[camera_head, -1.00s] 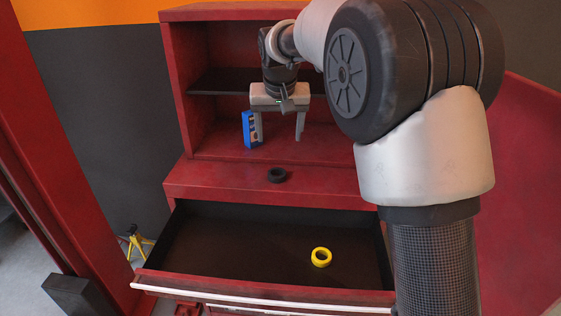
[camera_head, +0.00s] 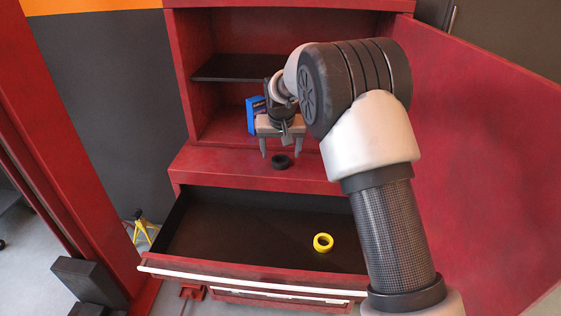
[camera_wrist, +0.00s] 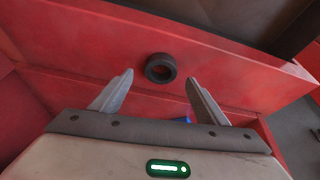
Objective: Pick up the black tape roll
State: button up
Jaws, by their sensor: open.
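The black tape roll (camera_head: 281,161) lies flat on the red ledge of the cabinet, above the open drawer. It also shows in the wrist view (camera_wrist: 160,68), ahead of and between the two fingertips. My gripper (camera_head: 282,154) is open and empty, its fingers pointing down just above and around the roll in the head view. In the wrist view my gripper (camera_wrist: 160,78) has a finger to each side of the roll, apart from it.
A blue box (camera_head: 254,115) stands in the cabinet, close behind my gripper. A yellow tape roll (camera_head: 323,242) lies in the open black drawer (camera_head: 220,235). A dark shelf (camera_head: 235,68) crosses the cabinet above. A red panel (camera_head: 480,150) stands at the right.

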aim_at(281, 159)
jog(key=x, duration=0.3)
jog(key=shift+f, duration=0.15)
jog(key=shift+c, duration=0.5)
jog(key=c, duration=1)
jog(key=shift+c, duration=0.3)
